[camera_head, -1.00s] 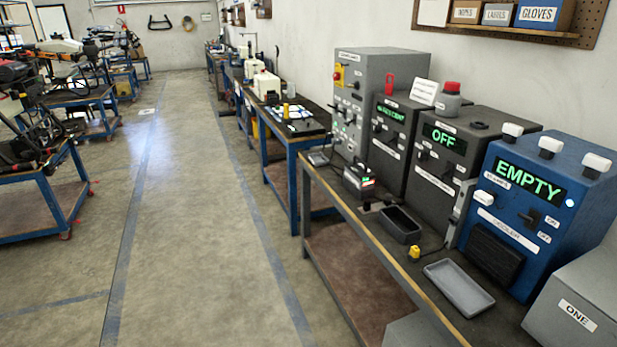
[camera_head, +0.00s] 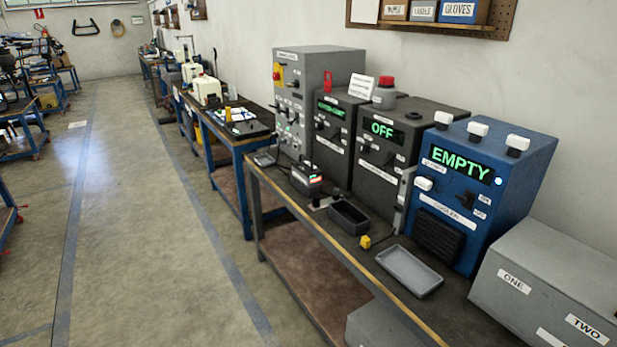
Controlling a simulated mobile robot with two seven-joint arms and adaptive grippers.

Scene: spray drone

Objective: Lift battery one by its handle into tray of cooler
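The blue cooler (camera_head: 480,190) stands on the bench at right, with a green EMPTY display. A shallow light-grey tray (camera_head: 408,270) lies in front of it, bare inside. Farther along the bench, a small dark block with a handle on top and a lit green and red front (camera_head: 307,178) may be a battery; its label is too small to read. A grey box (camera_head: 545,275) at the right edge carries labels ONE and TWO; its contents are hidden. Neither of my grippers is in view.
A black open tray (camera_head: 348,217) and a yellow plug (camera_head: 365,242) lie on the bench (camera_head: 290,210). Dark grey units, one reading OFF (camera_head: 383,145), stand left of the cooler. The floor (camera_head: 150,240) left of the bench is clear.

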